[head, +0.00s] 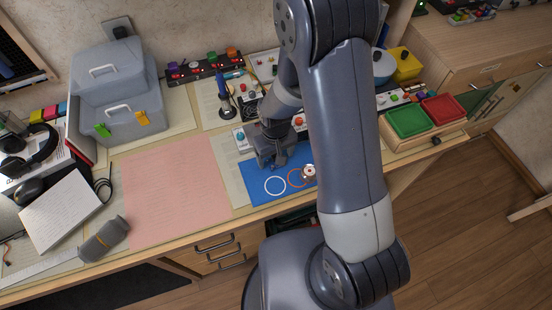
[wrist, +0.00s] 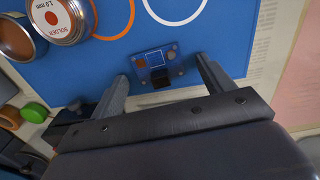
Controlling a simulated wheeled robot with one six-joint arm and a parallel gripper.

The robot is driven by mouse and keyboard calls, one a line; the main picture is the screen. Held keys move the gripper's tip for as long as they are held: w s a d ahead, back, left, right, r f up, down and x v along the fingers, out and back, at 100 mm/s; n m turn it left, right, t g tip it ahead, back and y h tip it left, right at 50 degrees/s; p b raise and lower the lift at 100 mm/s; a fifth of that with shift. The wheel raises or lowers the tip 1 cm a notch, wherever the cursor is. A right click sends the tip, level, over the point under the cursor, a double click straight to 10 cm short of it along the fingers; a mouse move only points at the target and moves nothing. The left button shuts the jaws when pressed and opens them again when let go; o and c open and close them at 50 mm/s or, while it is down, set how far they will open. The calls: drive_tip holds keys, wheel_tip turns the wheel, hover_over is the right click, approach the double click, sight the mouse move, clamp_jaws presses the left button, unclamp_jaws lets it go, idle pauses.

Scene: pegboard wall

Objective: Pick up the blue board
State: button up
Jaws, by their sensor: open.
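The blue board (wrist: 155,62) is a small blue circuit board with metal-ringed corner holes, a white printed square and a black connector on its near edge. It lies on the larger blue mat (wrist: 210,30). In the wrist view my gripper (wrist: 162,70) is open, with one finger to each side of the board and gaps between. I cannot tell how high the fingertips are above the mat. In the head view my gripper (head: 281,162) is over the far left part of the mat (head: 262,195), and the board is hidden there.
A solder spool (wrist: 62,20) stands on the mat near an orange ring (wrist: 115,20) and a white ring (wrist: 178,8). A pink sheet (head: 178,190) lies clear to the left. Grey toolboxes (head: 118,95) stand at the back left; green (head: 408,121) and red (head: 444,108) trays are at right.

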drive_tip(key=c, duration=1.1)
drive_tip(key=shift+o, duration=0.2)
